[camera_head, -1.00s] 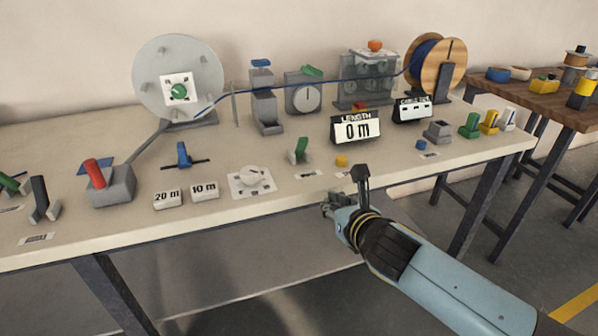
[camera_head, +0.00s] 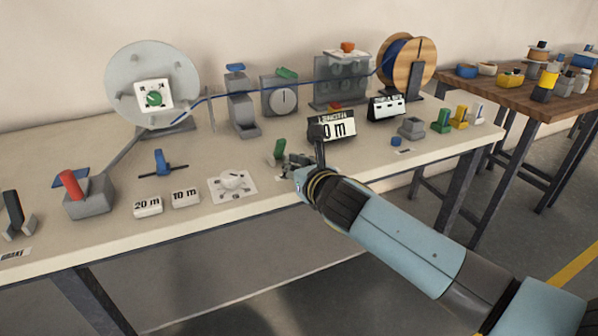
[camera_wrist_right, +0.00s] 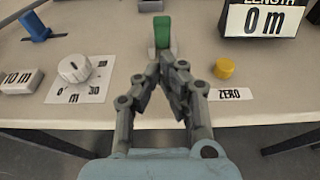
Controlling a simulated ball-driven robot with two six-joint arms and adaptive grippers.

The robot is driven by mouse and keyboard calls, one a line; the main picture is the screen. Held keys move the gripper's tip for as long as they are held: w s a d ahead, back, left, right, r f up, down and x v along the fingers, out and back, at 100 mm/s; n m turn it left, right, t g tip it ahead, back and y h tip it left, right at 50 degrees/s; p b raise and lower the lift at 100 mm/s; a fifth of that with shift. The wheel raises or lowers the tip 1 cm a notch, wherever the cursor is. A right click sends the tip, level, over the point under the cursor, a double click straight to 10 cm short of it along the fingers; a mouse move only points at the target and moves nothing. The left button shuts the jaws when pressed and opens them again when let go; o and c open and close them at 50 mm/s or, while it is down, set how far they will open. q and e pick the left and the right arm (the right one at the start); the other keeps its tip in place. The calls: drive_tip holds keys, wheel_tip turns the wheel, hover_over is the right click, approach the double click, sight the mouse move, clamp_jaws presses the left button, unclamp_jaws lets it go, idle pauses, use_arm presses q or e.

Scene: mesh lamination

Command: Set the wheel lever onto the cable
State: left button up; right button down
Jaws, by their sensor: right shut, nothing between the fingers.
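The blue cable (camera_head: 300,83) runs along the back of the bench, from the grey disc to the wooden spool, past the stations between. A small lever with a green handle (camera_head: 280,147) stands on the bench near the front edge; its green handle is also in the right wrist view (camera_wrist_right: 162,32). I cannot tell whether it is the wheel lever. My right gripper (camera_head: 287,165) is close in front of it, partly covering its base. In the right wrist view the gripper (camera_wrist_right: 168,62) is shut and empty, fingertips just short of the green handle. My left gripper is out of view.
The "0 m" length sign (camera_head: 338,127) stands right of my gripper. A yellow button (camera_wrist_right: 224,68) and ZERO label (camera_wrist_right: 230,94) lie beside it. A white dial plate (camera_head: 232,186) is to the left. A grey dial station with a green top (camera_head: 280,95) stands behind.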

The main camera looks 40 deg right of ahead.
sight(278, 155)
drive_tip(key=shift+b+x, duration=0.4)
drive_tip(key=shift+x, duration=2)
